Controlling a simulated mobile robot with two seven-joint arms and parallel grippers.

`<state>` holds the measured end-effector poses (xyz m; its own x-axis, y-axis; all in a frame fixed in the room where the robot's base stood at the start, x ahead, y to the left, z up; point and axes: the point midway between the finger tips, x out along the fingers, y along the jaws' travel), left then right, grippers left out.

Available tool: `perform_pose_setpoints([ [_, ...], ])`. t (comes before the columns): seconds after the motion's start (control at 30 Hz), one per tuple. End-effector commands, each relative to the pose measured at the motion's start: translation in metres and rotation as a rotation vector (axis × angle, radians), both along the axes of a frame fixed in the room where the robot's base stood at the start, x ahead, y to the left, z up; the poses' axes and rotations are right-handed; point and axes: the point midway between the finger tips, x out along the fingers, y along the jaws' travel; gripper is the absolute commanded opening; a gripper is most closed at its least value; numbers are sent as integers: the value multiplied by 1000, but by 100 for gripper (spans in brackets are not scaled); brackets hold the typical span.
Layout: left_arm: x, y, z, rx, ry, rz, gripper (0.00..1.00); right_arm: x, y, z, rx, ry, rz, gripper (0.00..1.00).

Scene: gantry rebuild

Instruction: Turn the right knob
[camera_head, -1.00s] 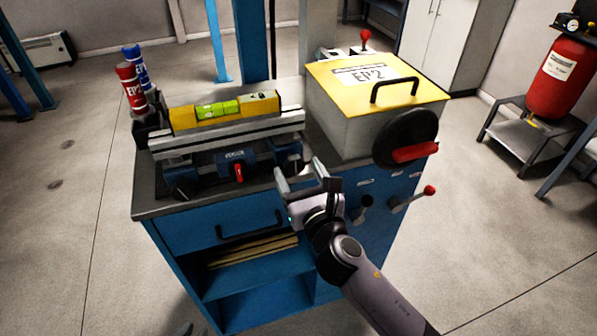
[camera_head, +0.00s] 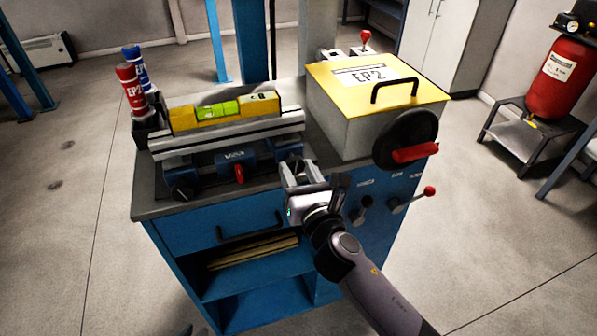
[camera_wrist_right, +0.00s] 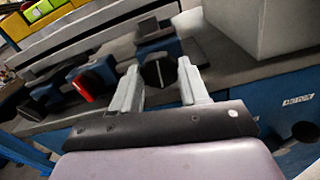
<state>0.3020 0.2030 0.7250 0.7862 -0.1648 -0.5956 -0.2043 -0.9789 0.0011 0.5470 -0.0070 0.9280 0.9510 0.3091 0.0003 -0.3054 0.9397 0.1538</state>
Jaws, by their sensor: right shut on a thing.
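The right knob (camera_wrist_right: 159,71) is a round black knob with a lighter bar across its face, on the front of a blue clamp. My right gripper (camera_head: 301,173) is at it, with one finger on each side, shut on it. In the right wrist view the knob sits between the two grey fingertips (camera_wrist_right: 160,74). In the head view the fingers largely hide it. The left black knob (camera_head: 183,191) and a red middle knob (camera_head: 239,173) stand to its left.
A spirit level (camera_head: 217,110) lies on a metal rail (camera_head: 230,133) above the knobs. A yellow-lidded box (camera_head: 345,119) with a black handwheel stands at right. Below are a drawer handle (camera_head: 249,226) and a red-tipped lever (camera_head: 411,199). Open air lies before the cabinet.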

Motion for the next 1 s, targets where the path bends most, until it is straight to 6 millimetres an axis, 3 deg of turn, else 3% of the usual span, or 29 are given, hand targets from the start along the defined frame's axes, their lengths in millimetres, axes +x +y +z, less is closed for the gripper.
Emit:
perform_pose_setpoints([
  [0.2, 0, 0, -1, 0, 0, 0, 23, -1, 0, -1, 146, 50, -1, 14],
  [0.57, 0, 0, -1, 0, 0, 0, 23, -1, 0, -1, 165, 57, 0, 14],
  [0.6, 0, 0, -1, 0, 0, 0, 23, -1, 0, -1, 165, 57, 0, 57],
  [0.63, 0, 0, -1, 0, 0, 0, 23, -1, 0, -1, 165, 57, 0, 67],
  [1.0, 0, 0, -1, 0, 0, 0, 23, -3, -1, -1, 164, 54, 0, 70],
])
